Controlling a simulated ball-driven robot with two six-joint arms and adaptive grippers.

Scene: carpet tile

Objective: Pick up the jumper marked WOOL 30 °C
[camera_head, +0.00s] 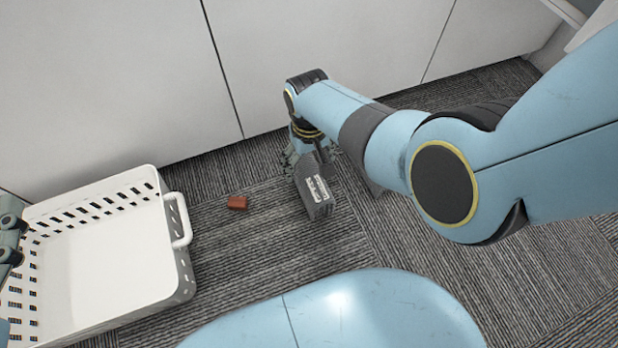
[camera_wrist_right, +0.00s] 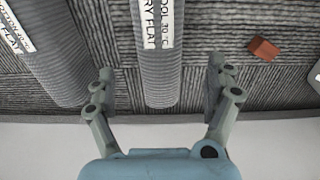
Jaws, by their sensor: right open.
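A grey ribbed rolled jumper (camera_wrist_right: 158,75) lies between the fingers of my right gripper (camera_wrist_right: 160,88) in the right wrist view. Its white label reads "...OOL" with a temperature and "...RY FLAT"; the rest is cut off. The fingers are open, one on each side, with gaps to the jumper. In the head view this jumper (camera_head: 320,203) lies on the carpet under my right gripper (camera_head: 304,160), label up. A similar grey jumper (camera_wrist_right: 55,60), labelled COTTON, lies to its left in the wrist view, just outside the left finger. My left gripper (camera_head: 9,245) is only partly visible at the left edge.
A small red-brown block (camera_head: 237,202) lies on the carpet left of the jumper. A white perforated basket (camera_head: 180,265) stands at the left and looks empty. White cabinet fronts (camera_head: 110,80) rise close behind the jumpers. Carpet between block and jumper is clear.

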